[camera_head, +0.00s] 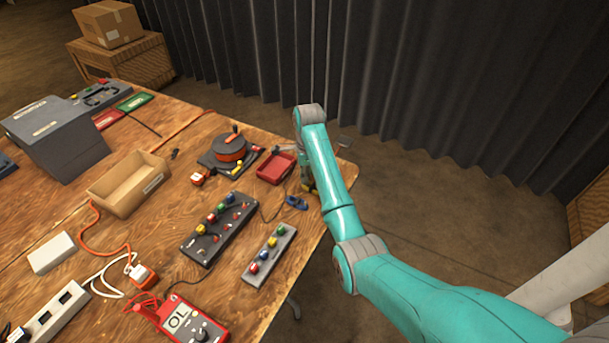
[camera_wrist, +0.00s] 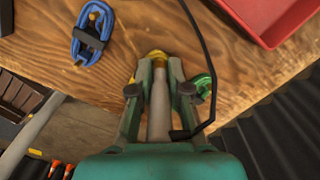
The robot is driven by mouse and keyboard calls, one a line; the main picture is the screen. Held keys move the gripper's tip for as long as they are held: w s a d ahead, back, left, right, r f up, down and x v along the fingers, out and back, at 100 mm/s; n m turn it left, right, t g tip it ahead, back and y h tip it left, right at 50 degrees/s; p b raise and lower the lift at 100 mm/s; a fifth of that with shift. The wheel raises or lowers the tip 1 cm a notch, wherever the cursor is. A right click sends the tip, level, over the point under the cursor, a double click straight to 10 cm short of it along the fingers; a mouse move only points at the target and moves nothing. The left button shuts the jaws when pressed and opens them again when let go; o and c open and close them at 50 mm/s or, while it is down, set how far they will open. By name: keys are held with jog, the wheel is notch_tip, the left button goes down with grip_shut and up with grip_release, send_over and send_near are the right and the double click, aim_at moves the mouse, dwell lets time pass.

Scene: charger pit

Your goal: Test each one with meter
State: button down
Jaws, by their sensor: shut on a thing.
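My gripper (camera_wrist: 157,72) is at the table's edge, its fingers shut on a yellow piece (camera_wrist: 157,54). Only a little of that piece shows, and what it belongs to is unclear. A green part (camera_wrist: 201,85) lies beside the right finger. In the head view the grip is mostly hidden by my arm. A black block (camera_head: 219,228) holds several coloured pieces in a row. A grey block (camera_head: 269,255) beside it holds several more.
A red tray (camera_head: 276,168) and a blue bundled cord (camera_wrist: 91,34) lie near my gripper. A black cable (camera_wrist: 205,50) runs close by the right finger. An orange reel (camera_head: 231,148), a cardboard tray (camera_head: 128,190) and a power strip (camera_head: 56,312) stand further left.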

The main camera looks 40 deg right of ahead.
jog(key=shift+f, duration=0.25)
dwell(0.3)
jog(key=c, duration=0.7)
grip_release()
dwell(0.4)
